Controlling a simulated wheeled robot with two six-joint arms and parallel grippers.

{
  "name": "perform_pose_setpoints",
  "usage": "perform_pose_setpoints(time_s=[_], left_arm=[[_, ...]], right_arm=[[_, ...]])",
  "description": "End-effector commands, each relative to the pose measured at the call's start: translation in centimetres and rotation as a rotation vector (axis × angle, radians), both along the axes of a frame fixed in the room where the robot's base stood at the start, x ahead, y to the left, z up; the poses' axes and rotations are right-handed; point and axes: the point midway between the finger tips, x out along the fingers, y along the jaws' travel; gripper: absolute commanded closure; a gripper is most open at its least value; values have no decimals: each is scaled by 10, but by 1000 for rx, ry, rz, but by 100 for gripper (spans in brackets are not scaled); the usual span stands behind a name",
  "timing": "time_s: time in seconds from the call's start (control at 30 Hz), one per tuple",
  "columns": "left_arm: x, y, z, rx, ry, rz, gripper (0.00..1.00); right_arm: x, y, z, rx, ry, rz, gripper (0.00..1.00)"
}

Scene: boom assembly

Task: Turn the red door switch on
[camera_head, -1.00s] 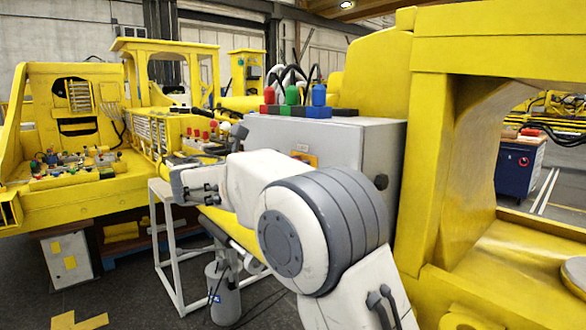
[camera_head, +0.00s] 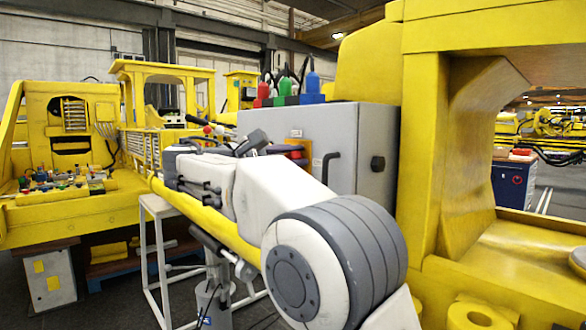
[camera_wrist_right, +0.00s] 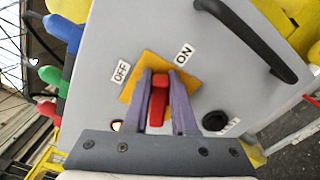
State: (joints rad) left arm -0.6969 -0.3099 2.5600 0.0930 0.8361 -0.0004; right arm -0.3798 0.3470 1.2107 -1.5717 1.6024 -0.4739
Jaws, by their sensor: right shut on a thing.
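The red door switch (camera_wrist_right: 159,96) stands on a yellow-orange plate (camera_wrist_right: 130,86) on the grey cabinet door (camera_wrist_right: 150,30). An OFF label (camera_wrist_right: 120,71) lies to its left and an ON label (camera_wrist_right: 184,54) to its upper right in the right wrist view. My right gripper (camera_wrist_right: 162,82) is shut on the red switch, a finger on each side of it. My left gripper is not in view.
A black door handle (camera_wrist_right: 248,38) and a black round knob (camera_wrist_right: 215,120) are close to the gripper on the cabinet. Red, green and blue connectors (camera_head: 287,92) stand on the cabinet top. Yellow machine frames (camera_head: 425,160) flank the cabinet.

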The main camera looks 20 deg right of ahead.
Motion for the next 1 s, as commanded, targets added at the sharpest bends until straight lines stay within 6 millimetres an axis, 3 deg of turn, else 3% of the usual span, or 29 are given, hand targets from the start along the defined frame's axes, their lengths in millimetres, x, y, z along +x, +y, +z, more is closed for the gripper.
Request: perform_pose_setpoints(time_s=[0.1, 0.4, 1.0], left_arm=[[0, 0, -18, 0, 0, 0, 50], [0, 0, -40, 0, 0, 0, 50], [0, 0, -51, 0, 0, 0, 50]], right_arm=[[-1, 0, -9, 38, -101, 0, 100], [-3, -1, -13, 114, -310, -1, 100], [-3, -1, -15, 164, -447, -1, 100]])
